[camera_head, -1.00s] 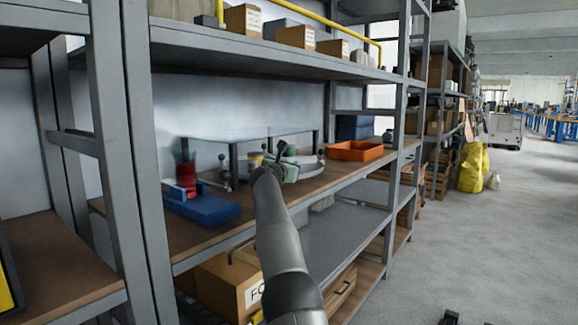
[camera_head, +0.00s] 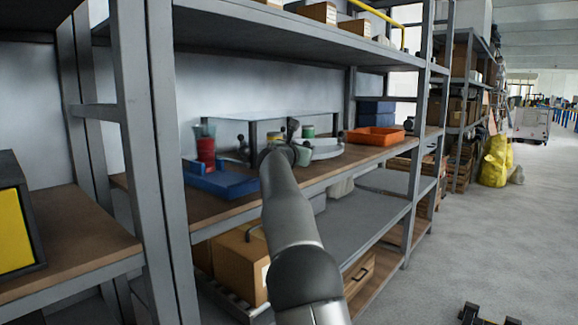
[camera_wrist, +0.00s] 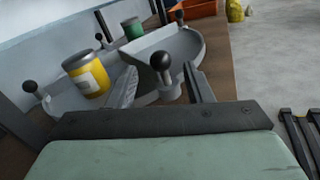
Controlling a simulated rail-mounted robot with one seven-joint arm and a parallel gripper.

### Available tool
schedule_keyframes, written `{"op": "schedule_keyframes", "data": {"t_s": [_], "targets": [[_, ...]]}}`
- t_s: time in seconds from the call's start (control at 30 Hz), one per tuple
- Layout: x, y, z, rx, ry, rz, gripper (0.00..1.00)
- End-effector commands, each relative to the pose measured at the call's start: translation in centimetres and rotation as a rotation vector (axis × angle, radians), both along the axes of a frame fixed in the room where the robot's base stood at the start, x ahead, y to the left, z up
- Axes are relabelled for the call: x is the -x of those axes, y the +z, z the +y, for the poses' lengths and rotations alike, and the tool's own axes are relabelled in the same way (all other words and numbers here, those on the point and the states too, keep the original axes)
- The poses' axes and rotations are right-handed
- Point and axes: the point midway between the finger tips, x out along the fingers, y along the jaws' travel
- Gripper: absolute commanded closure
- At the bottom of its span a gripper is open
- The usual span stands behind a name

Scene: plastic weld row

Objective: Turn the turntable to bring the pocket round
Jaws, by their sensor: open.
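The grey turntable (camera_wrist: 190,45) stands on the wooden shelf, with upright walls and several black ball-topped handles. Its curved rim shows in the head view (camera_head: 328,152), partly behind my arm. A yellow can with a pale label (camera_wrist: 88,76) sits in it at the left, and a green can (camera_wrist: 132,29) at the far side. My gripper (camera_wrist: 162,78) is open, and the nearest ball handle (camera_wrist: 163,61) appears between its fingers. I cannot tell whether they touch it. In the head view my wrist hides much of the turntable. I cannot tell which pocket is empty.
A blue tray (camera_head: 225,184) and a red jar (camera_head: 206,150) stand to the left on the shelf. An orange bin (camera_head: 376,137) is to the right. A clear panel (camera_head: 225,128) stands above the turntable. Grey rack posts and the upper shelf frame the space.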

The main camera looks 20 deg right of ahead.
Motion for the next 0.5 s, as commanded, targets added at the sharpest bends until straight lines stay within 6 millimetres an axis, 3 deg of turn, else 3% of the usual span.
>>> {"op": "schedule_keyframes", "data": {"t_s": [0.2,0.5], "targets": [[4.1,-0.2,3.8,-0.002,0.004,0.000,0.54],[7.6,0.0,6.9,-0.001,0.002,0.000,0.54]]}}
